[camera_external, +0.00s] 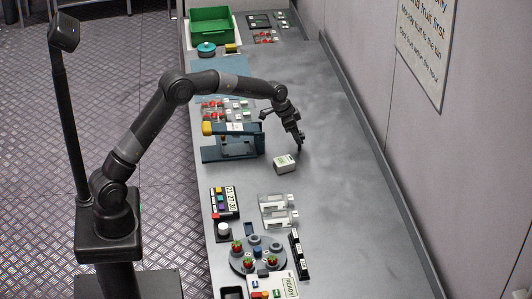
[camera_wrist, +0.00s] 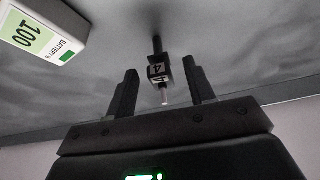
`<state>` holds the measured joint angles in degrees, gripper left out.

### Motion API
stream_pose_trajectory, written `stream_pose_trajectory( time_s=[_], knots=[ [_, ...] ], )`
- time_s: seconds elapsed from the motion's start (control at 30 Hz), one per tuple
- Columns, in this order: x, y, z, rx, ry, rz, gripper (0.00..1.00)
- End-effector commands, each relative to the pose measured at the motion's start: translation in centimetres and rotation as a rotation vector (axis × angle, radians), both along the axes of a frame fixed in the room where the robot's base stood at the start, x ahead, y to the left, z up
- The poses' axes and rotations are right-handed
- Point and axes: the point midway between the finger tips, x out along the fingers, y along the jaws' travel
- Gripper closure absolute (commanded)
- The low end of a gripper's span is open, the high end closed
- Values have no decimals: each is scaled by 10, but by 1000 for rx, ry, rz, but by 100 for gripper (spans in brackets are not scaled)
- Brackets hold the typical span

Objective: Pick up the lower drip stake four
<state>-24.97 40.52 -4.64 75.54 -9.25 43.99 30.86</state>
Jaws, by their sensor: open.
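A drip stake (camera_wrist: 159,72) shows in the wrist view as a thin dark rod with a dark block. The block carries a pale label with what looks like a 4, and a light tip shows at one end. My gripper (camera_wrist: 162,88) is open, one finger on each side of the stake, with visible gaps to both. In the external view my gripper (camera_external: 298,142) hangs low over the grey bench, right of the blue device. I cannot clearly tell the stake from the dark fingers there.
A white battery box (camera_external: 285,164), reading 100 in the wrist view (camera_wrist: 38,32), sits close by my gripper. A blue device (camera_external: 232,145) stands to its left. A round tray (camera_external: 240,262) with berries is at the front, a green crate (camera_external: 211,25) at the back. The bench's right side is clear.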

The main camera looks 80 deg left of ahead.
Motion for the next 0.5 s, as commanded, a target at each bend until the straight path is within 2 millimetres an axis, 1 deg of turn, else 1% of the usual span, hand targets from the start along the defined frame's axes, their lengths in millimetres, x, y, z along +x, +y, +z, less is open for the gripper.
stream_pose_trajectory(
  time_s=[0.17,0.4,0.5],
  knots=[
    [5,0,-12,0,1,0,51],
    [20,-1,-44,0,2,1,51],
    [23,-1,-50,1,-1,0,51]
  ],
)
